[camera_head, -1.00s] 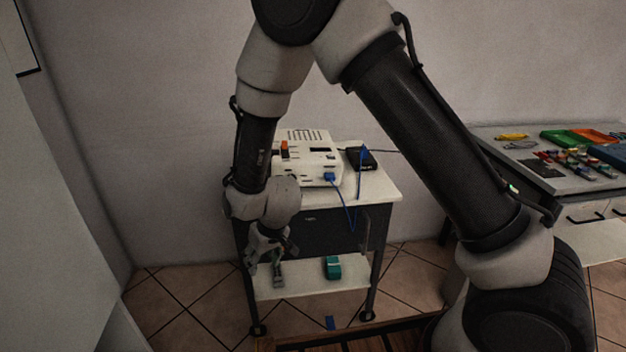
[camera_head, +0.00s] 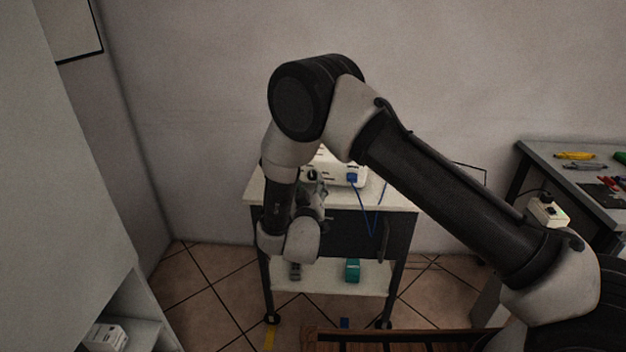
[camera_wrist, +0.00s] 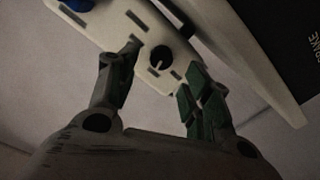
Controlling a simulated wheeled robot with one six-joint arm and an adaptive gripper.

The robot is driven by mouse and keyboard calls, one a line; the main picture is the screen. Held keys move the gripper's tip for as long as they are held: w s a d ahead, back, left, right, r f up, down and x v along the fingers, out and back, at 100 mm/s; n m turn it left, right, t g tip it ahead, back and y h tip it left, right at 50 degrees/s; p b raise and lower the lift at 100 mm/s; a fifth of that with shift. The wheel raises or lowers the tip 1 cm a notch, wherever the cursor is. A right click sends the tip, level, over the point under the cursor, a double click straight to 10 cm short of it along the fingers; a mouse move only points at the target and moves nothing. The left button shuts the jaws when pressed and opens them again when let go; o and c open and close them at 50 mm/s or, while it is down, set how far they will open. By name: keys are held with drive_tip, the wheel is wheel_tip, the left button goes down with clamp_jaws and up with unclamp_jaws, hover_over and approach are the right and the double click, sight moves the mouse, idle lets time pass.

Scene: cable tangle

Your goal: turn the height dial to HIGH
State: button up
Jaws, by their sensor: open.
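The white device (camera_head: 345,168) stands on top of the cart, partly hidden by my arm. In the wrist view its pale face (camera_wrist: 120,30) runs diagonally across the top, with a round black dial (camera_wrist: 161,57) with a light pointer mark near its lower end. I cannot read any HIGH label. My gripper (camera_wrist: 163,75) is open, its two fingers on either side of the dial in the picture. Contact with the dial cannot be told. In the head view my gripper (camera_head: 316,184) is raised at the front of the device, and the dial cannot be made out there.
A blue plug (camera_head: 352,178) with a hanging blue cable is at the device front. The cart (camera_head: 400,196) has a teal box (camera_head: 352,270) on its lower shelf. A workbench (camera_head: 570,185) with tools stands right. A shelf unit (camera_head: 70,200) is at left.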

sight(312, 177)
drive_tip(key=w, duration=0.5)
drive_tip(key=c, duration=1)
